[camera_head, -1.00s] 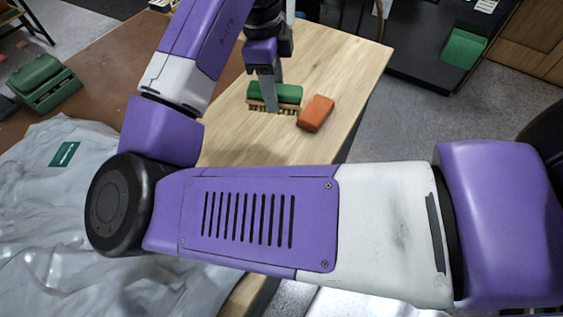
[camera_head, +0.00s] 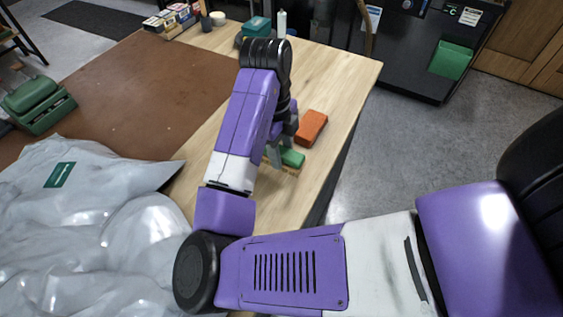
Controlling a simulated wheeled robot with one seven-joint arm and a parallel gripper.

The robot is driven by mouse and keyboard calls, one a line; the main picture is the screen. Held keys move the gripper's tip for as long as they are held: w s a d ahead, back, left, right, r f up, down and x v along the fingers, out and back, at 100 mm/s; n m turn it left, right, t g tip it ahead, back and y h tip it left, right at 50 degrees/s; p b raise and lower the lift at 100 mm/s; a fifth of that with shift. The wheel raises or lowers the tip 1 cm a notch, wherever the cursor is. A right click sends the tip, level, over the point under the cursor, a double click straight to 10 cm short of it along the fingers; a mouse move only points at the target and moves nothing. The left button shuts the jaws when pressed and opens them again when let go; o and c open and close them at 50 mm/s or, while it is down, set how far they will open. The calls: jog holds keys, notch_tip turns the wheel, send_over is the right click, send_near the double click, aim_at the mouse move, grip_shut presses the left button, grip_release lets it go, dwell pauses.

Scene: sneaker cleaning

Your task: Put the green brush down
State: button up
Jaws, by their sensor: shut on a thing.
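The green brush (camera_head: 292,158) has a green top and a pale wooden bristle side. It is at the right part of the wooden table, partly hidden behind my arm. My gripper (camera_head: 278,160) is shut on the green brush, its grey fingers on either side of it. The brush is low over the table top; I cannot tell whether its bristles touch the wood. An orange block (camera_head: 311,128) lies just behind and to the right of the brush, apart from it.
The wooden table (camera_head: 335,85) has free room behind the block. A brown mat (camera_head: 150,95) covers its left part. A crumpled grey plastic bag (camera_head: 90,230) lies front left. Small boxes (camera_head: 170,22) and a teal box (camera_head: 256,27) stand at the far edge.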

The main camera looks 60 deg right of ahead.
jog(key=shift+f, duration=2.45)
jog(key=shift+f, duration=0.2)
jog(key=o, duration=1.2)
jog(key=shift+r, duration=0.1)
